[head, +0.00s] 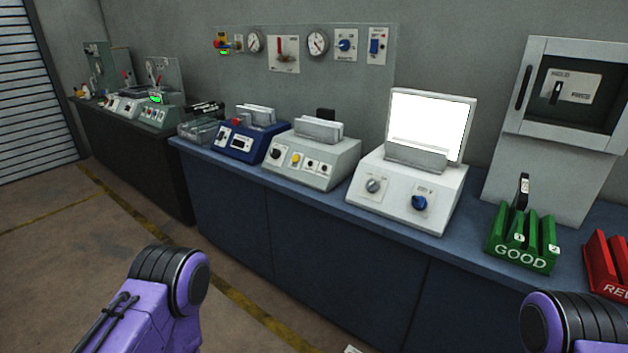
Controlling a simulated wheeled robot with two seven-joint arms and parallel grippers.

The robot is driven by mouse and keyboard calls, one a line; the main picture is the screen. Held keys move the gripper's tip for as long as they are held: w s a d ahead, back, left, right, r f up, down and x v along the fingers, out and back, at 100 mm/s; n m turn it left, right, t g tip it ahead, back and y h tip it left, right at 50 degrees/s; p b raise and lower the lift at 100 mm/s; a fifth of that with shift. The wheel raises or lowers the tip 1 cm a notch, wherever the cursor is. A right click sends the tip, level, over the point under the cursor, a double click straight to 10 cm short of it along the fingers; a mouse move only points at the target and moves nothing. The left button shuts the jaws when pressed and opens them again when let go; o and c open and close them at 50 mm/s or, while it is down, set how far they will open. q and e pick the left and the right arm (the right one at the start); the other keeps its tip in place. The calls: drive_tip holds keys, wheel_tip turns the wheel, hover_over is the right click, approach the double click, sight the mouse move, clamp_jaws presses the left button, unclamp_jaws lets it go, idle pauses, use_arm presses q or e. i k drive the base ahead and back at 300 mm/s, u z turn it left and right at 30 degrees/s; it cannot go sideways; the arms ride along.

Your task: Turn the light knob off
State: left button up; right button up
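A white light box (403,209) stands on the bench right of the middle. Its upright panel (430,125) glows bright white. On its sloped front are a grey knob (374,185) on the left and a blue knob (419,202) on the right. Their labels are too small to read, so I cannot tell which is the light knob. Purple links of my arms show at the lower left and lower right, apart from the light box. Neither gripper is in view.
A grey device (335,178) and a blue device (222,149) stand to the left on the blue bench (350,214). Floor is clear at left.

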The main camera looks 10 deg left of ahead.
sight(373, 186)
drive_tip(key=u, duration=0.35)
drive_tip(key=i, duration=0.75)
drive_tip(key=z, duration=0.7)
drive_tip(key=i, duration=0.6)
drive_tip(key=z, duration=0.65)
